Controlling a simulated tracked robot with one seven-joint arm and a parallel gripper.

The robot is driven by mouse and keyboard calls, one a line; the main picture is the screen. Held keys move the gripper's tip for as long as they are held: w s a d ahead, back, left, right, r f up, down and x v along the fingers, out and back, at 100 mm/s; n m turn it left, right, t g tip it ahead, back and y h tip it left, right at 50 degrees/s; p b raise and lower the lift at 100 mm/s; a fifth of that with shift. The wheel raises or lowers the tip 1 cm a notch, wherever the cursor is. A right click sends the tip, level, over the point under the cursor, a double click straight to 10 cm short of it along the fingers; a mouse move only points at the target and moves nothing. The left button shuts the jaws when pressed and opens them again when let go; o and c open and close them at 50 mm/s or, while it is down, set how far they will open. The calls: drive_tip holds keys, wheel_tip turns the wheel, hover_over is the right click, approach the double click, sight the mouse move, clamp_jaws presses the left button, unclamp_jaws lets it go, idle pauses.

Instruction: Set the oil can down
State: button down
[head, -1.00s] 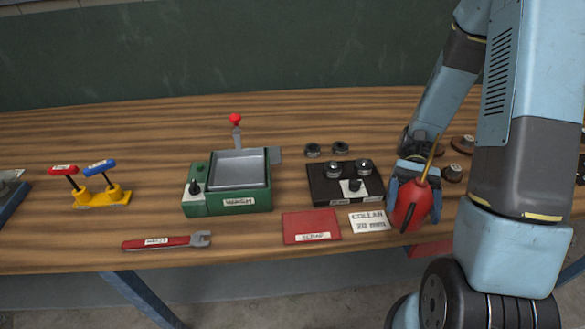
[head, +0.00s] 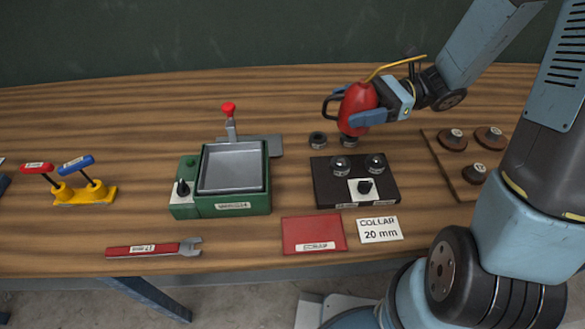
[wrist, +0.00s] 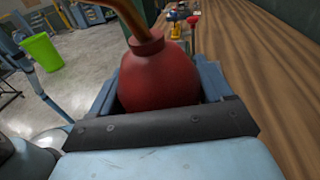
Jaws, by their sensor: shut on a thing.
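The oil can (head: 360,103) is red with a thin brass spout pointing to the upper right and a dark handle on its left. My gripper (head: 368,118) is shut on its body, with blue fingers around it. In the head view it appears over the back of the workbench, behind the black block; whether its base touches the bench I cannot tell. In the wrist view the can's red body (wrist: 158,78) fills the space between the fingers, its spout rising toward the camera's top edge.
The black block with silver collars (head: 355,181) is in front of the can. A green vise-like box (head: 218,208), red pad (head: 313,232) and collar card (head: 380,229) lie left and front. A board with brown discs (head: 447,165) is right.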

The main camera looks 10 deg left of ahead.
drive_tip(key=shift+a+h, duration=0.15)
drive_tip(key=shift+h, duration=0.15)
drive_tip(key=shift+w+a+f, duration=0.1)
drive_tip(key=shift+a+f, duration=0.05)
drive_tip(key=shift+w+a+f, duration=0.9)
drive_tip(key=shift+w+f, duration=0.7)
drive_tip(key=shift+w, duration=0.4)
drive_tip(key=shift+w+a+f, duration=0.95)
drive_tip(key=shift+w+f, duration=0.7)
drive_tip(key=shift+w, duration=0.4)
drive_tip(key=shift+w+a+f, duration=0.9)
drive_tip(key=shift+w+f, duration=0.7)
drive_tip(key=shift+w, duration=0.4)
drive_tip(key=shift+w+f, duration=0.1)
drive_tip(key=shift+f, duration=1.45)
unclamp_jaws()
